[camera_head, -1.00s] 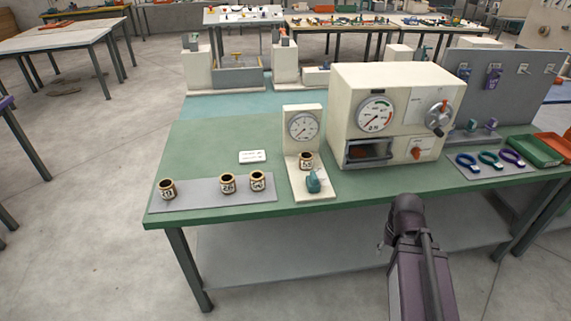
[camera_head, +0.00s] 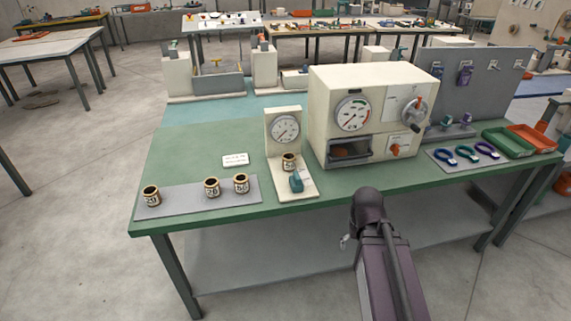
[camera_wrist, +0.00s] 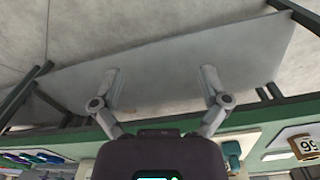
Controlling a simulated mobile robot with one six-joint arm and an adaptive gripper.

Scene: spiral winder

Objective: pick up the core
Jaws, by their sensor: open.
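Several small tan cores with dark bands and number labels show in the head view; I cannot tell which one the task means. On the grey mat there are a left core (camera_head: 151,196), a middle core (camera_head: 212,187) and a right core (camera_head: 241,183). Another core (camera_head: 289,161) stands on the cream gauge stand (camera_head: 294,188), behind a teal part (camera_head: 296,182). In the wrist view one core (camera_wrist: 305,147) shows at the lower right, cut by the edge. My gripper (camera_wrist: 160,74) is open and empty, its fingers apart over the bench's lower shelf, away from the cores.
The green bench (camera_head: 160,160) carries a cream machine (camera_head: 330,95) with a dial, a white card (camera_head: 235,160), blue-handled tools (camera_head: 463,153) and a green tray (camera_head: 508,143). The grey lower shelf (camera_head: 260,260) lies underneath. Floor is clear at left.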

